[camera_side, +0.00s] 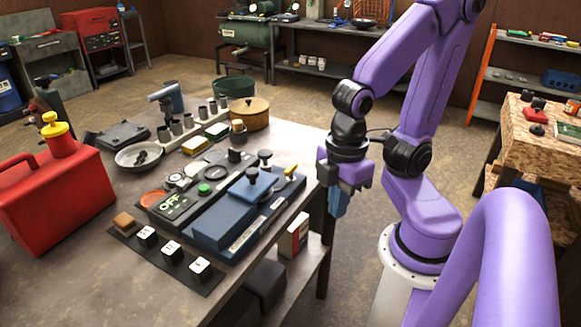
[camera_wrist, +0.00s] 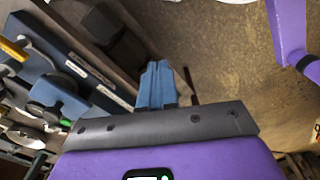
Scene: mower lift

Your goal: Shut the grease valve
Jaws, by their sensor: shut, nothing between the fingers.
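A blue panel box (camera_side: 228,222) lies on the workbench with a small label strip on its front face. A yellow lever handle (camera_side: 290,172) and dark round knobs (camera_side: 264,156) stand at its far right end. The yellow lever also shows at the left edge of the wrist view (camera_wrist: 13,50). I cannot read which fitting is the grease valve. My gripper (camera_side: 338,206) hangs right of the bench edge, pointing down, apart from the panel. Its blue fingers (camera_wrist: 157,80) are shut together and empty.
A dark control unit (camera_side: 178,204) showing OFF with a green button sits left of the blue panel. A mat with white blocks (camera_side: 172,248) lies at the front. A red fuel can (camera_side: 55,195) stands at left. Open floor lies around my gripper.

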